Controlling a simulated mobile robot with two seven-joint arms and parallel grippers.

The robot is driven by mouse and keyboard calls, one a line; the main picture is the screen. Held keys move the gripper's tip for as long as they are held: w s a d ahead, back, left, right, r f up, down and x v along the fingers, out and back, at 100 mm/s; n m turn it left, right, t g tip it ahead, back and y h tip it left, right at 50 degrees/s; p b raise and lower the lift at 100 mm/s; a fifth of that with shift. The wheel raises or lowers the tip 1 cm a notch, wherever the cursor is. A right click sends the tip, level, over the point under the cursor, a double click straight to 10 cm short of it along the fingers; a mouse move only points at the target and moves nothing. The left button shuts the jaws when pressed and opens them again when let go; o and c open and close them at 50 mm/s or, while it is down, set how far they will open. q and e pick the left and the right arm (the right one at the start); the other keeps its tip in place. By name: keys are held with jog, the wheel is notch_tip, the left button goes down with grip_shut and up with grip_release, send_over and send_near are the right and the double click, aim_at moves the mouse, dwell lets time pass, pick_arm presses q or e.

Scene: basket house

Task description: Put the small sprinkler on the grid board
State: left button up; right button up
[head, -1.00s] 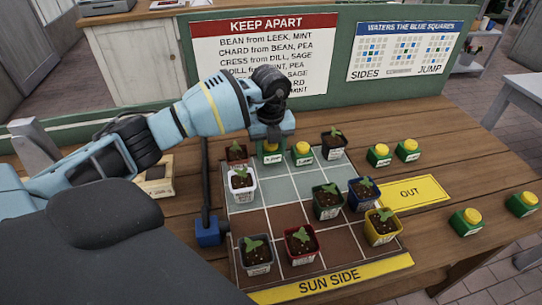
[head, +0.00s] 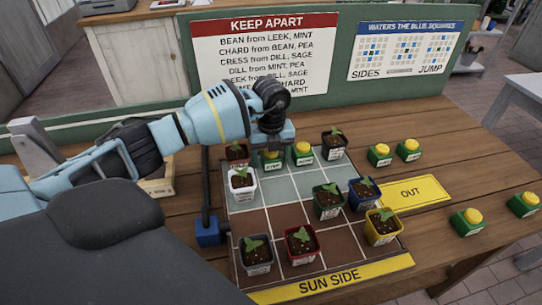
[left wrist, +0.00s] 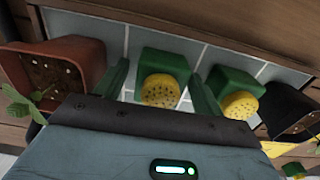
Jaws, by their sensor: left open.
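My left gripper (head: 272,150) is open, pointing down at the back row of the grid board (head: 283,187). A green sprinkler with a yellow knob (head: 271,163) stands under it. In the left wrist view this sprinkler (left wrist: 163,72) sits between the two spread fingers (left wrist: 161,92). A second green and yellow sprinkler (head: 303,154) stands just to its right on the board. Several similar sprinklers stand off the board: two at the back right (head: 379,155) and two at the front right (head: 467,222). I cannot tell their sizes apart. My right gripper is out of view.
Potted seedlings stand on the board, including a white pot (head: 242,185), a red pot (head: 301,246) and a yellow pot (head: 382,228). A brown pot (left wrist: 62,70) is close left of the left fingers. A yellow OUT mat (head: 412,193) lies right. A blue-footed post (head: 207,232) stands left.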

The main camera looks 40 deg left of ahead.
pick_arm(q)
jog(key=shift+r, duration=0.15)
notch_tip(320, 180, up, 12)
jog(key=shift+p, duration=0.3)
